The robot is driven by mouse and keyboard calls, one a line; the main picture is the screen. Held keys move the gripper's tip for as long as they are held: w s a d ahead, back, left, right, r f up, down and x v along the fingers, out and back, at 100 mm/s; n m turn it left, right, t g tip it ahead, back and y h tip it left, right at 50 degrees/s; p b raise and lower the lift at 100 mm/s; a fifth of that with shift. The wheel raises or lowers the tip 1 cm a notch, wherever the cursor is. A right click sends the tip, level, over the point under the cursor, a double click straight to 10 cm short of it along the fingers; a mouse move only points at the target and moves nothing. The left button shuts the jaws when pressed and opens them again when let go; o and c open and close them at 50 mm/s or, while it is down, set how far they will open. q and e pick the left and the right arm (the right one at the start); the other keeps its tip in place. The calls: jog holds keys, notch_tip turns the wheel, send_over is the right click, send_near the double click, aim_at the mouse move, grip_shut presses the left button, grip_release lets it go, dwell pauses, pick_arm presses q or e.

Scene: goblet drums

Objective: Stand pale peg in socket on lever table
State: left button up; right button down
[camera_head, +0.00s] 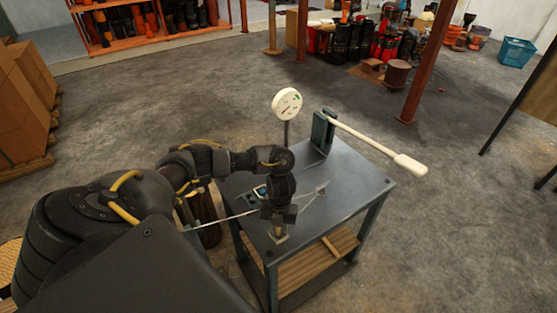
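The lever table (345,190) is a grey metal bench with a long white-handled lever (375,145) at its back right. My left gripper (279,217) points down over the near left part of the tabletop. A small pale tan piece (279,234) shows directly below its fingers, near the front edge; it may be the pale peg. The fingers are dark and small, so I cannot tell whether they are shut on it. A small fitting with a blue part (260,191) sits behind the gripper, partly hidden; I cannot tell whether it is the socket. My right gripper is not in view.
A round white dial (287,104) stands on a post behind the table. A slatted wooden shelf (310,265) lies under the tabletop. The right half of the tabletop is mostly clear. Cardboard boxes (22,100) stand at left; drums (350,40) stand far back.

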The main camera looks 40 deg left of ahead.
pick_arm(q)
jog(key=o, duration=0.3)
jog(key=shift+r, duration=0.1)
jog(key=shift+r, duration=0.3)
jog(key=r, duration=0.3)
jog(key=w+r, duration=0.1)
jog(key=r, duration=0.3)
jog(key=a+r+p, duration=0.1)
jog(key=r, duration=0.3)
jog(key=shift+w+r, duration=0.2)
jog(key=shift+w, duration=0.05)
jog(key=shift+d, duration=0.1)
